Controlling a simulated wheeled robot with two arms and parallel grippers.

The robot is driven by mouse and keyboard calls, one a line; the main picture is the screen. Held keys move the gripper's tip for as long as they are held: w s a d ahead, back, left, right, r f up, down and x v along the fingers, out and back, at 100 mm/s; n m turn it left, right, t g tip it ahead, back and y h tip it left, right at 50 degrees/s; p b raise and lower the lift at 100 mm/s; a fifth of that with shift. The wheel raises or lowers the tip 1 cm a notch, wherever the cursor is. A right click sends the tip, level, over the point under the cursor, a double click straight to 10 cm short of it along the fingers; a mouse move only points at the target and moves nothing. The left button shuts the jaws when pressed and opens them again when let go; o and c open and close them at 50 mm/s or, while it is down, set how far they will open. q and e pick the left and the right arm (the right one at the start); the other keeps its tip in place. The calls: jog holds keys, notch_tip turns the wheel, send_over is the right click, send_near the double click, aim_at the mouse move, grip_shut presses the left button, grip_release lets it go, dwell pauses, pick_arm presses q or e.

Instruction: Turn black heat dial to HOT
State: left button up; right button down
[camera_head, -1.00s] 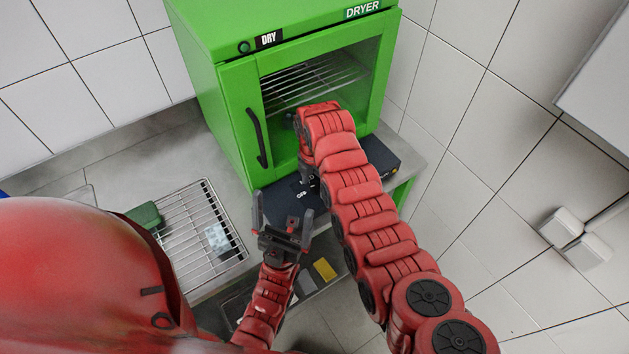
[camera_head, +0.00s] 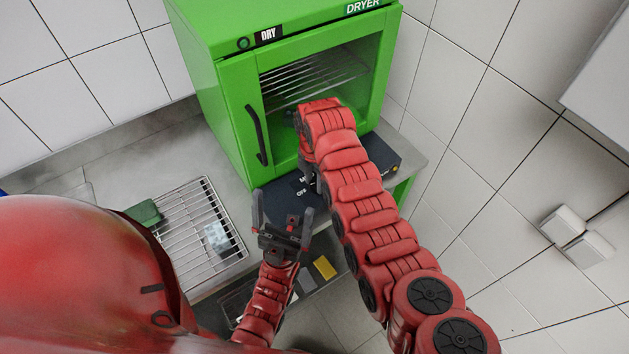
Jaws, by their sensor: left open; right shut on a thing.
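The dark control box (camera_head: 277,200) sits on the bench below the green dryer (camera_head: 232,130). White lettering, including OFF, shows on its top. My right gripper (camera_head: 312,188) points down at the box just beside this lettering. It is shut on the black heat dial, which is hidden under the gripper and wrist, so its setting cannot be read. My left gripper (camera_head: 283,220) is open and empty, in front of the box at its left part.
The dryer has a glass door with a black handle (camera_head: 256,136). A wire rack (camera_head: 190,215) with a pale blue piece (camera_head: 217,238) and a green object (camera_head: 145,213) lies on the bench at left. A yellow item (camera_head: 324,267) is below the bench front.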

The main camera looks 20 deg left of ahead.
jog(key=shift+w+f+m+b, duration=0.1)
jog(key=shift+f+m+b, duration=0.15)
jog(key=shift+m+b, duration=0.35)
jog(key=m+b, duration=0.5)
jog(key=b, duration=0.2)
jog(key=shift+m, duration=0.4)
jog(key=m+b, duration=0.2)
jog(key=shift+r+m, duration=0.1)
jog(key=shift+m, duration=0.3)
jog(key=m+b, duration=0.1)
jog(key=m, duration=0.2)
jog(key=shift+m, duration=0.3)
jog(key=m+b, duration=0.1)
jog(key=m, duration=0.3)
jog(key=shift+w+r+m, duration=0.1)
jog(key=shift+w+m, duration=0.05)
jog(key=shift+m, duration=0.15)
jog(key=m, duration=0.9)
jog(key=shift+r, duration=0.1)
jog(key=shift+d+m+p, duration=0.1)
jog(key=shift+m+p, duration=0.55)
jog(key=shift+m, duration=1.55)
